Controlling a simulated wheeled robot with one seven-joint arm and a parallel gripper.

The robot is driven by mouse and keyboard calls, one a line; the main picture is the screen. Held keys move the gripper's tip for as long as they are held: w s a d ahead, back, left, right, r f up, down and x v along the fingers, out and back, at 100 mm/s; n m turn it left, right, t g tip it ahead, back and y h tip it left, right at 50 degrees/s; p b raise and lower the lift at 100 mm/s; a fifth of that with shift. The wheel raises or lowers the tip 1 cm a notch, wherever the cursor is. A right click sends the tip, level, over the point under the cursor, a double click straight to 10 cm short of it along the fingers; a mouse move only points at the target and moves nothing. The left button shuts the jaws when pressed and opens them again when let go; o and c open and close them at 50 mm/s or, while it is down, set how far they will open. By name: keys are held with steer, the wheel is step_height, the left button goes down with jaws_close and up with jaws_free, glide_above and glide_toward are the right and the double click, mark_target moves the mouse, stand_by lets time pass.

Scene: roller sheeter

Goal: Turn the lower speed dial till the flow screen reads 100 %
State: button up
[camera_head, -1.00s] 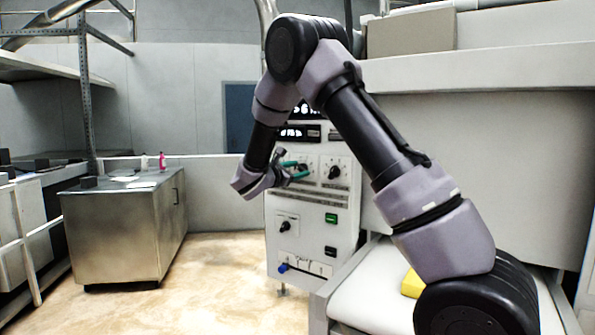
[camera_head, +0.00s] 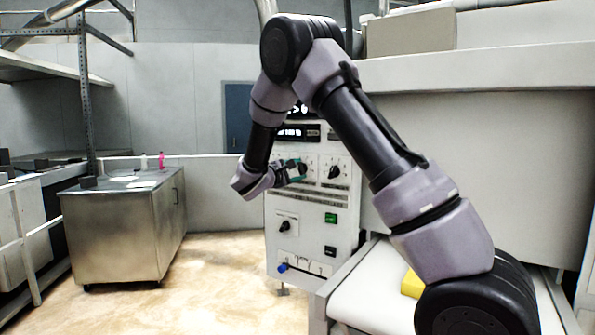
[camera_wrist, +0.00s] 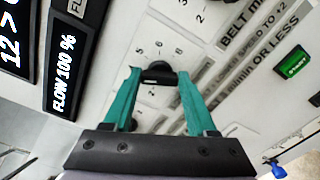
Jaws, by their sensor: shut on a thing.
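My gripper (camera_head: 288,172) reaches the upper left dial on the white control panel (camera_head: 312,222). In the wrist view its two teal fingers (camera_wrist: 157,74) are shut on the sides of a black dial knob (camera_wrist: 157,78), with printed numbers around it. The fingers and my wrist hide much of this dial in the head view. The flow screen (camera_wrist: 63,78), a black strip with white text, reads "FLOW 100 %" in the wrist view. It also shows above the dial in the head view (camera_head: 293,132), small and blurred.
A second black dial (camera_head: 335,171) is right of the held one, and another (camera_head: 285,226) sits lower down. A green START button (camera_wrist: 294,62) and a larger display (camera_wrist: 14,45) are nearby. A metal cabinet (camera_head: 110,235) stands left; the floor between is clear.

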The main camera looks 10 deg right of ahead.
steer(key=shift+m, duration=0.4)
steer(key=o, duration=1.4)
steer(key=shift+c, duration=0.2)
steer(key=v, duration=1.1)
steer(key=shift+w, duration=0.1)
